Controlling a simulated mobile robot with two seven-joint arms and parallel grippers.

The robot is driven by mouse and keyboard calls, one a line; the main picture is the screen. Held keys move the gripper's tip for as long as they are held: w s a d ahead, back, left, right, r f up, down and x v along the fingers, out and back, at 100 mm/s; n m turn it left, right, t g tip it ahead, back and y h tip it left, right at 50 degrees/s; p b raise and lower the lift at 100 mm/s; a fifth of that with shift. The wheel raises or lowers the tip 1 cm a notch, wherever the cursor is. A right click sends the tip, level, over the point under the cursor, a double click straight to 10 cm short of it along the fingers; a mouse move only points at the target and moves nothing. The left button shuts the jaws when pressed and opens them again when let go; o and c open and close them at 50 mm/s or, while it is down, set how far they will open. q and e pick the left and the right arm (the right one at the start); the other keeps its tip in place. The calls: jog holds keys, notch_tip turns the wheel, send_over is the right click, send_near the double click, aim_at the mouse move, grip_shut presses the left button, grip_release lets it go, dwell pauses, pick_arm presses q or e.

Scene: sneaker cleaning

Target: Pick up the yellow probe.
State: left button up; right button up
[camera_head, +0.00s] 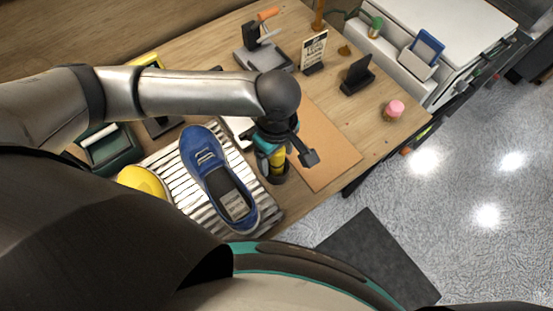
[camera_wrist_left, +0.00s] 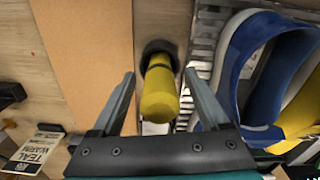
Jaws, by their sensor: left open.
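The yellow probe (camera_wrist_left: 160,92) stands upright in a dark round holder (camera_wrist_left: 159,50), in the middle of the left wrist view. In the head view the probe (camera_head: 277,160) shows partly below my left gripper (camera_head: 284,158). In the wrist view my left gripper (camera_wrist_left: 160,95) is open, with one finger on each side of the probe. I see space between the probe and both fingers. The probe's lower part is hidden in the holder. My right gripper is not in view.
A blue shoe (camera_head: 205,165) lies on a striped mat (camera_head: 168,158) left of the holder, close to the gripper. A brown board (camera_head: 322,150) lies on the right. A yellow object (camera_head: 143,181) is beside the mat. A pink-topped jar (camera_head: 394,109) stands near the table's right edge.

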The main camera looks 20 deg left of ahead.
pick_arm(q)
grip_shut()
dwell(0.6)
